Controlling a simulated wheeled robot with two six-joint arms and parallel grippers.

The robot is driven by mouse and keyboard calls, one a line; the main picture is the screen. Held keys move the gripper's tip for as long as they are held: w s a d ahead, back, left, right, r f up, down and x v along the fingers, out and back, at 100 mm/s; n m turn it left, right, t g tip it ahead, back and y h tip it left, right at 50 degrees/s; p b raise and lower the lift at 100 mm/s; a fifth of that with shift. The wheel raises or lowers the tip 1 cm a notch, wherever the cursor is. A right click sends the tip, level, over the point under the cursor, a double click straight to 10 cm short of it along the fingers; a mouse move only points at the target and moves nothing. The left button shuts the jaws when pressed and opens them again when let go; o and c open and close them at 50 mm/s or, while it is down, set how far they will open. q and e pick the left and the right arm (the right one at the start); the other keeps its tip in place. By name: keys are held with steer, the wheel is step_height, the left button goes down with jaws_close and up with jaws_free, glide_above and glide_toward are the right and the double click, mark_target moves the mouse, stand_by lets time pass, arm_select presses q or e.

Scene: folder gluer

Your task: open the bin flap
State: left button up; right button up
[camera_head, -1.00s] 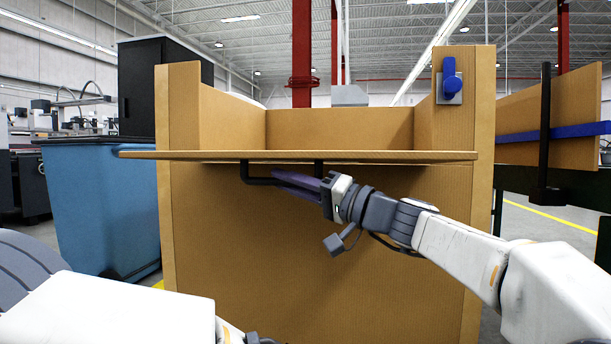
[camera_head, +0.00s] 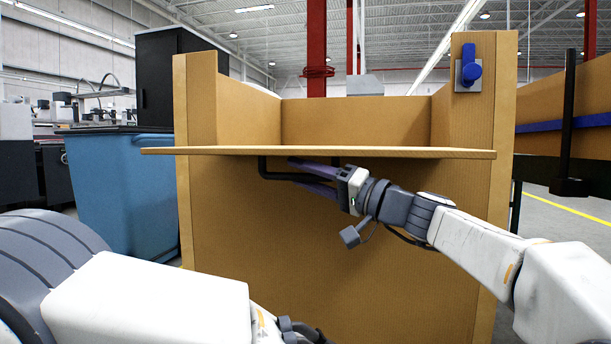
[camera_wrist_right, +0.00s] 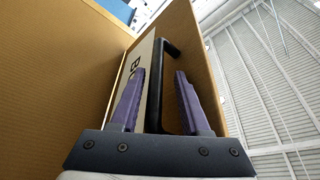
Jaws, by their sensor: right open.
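The bin (camera_head: 330,250) is a tall brown box with an open top front. Its flap (camera_head: 400,152) sticks out level towards me, seen nearly edge-on. A black bar handle (camera_head: 268,174) hangs under the flap; it also shows in the right wrist view (camera_wrist_right: 178,85). My right gripper (camera_head: 292,170) is under the flap with its purple fingers spread. In the right wrist view the handle runs between the open fingers (camera_wrist_right: 158,100), with a gap on the right finger's side. My left arm shows at the lower left, but its fingers are out of view.
A blue latch (camera_head: 470,72) sits on the bin's right post. A blue cart (camera_head: 120,190) stands at the left before a black cabinet (camera_head: 165,80). A brown panel with a blue strip (camera_head: 590,122) and black post stands at the right.

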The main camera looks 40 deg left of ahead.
steer(key=s+v, duration=0.1)
steer(key=v, duration=0.9)
steer(key=shift+w+d, duration=0.25)
steer(key=shift+w, duration=0.3)
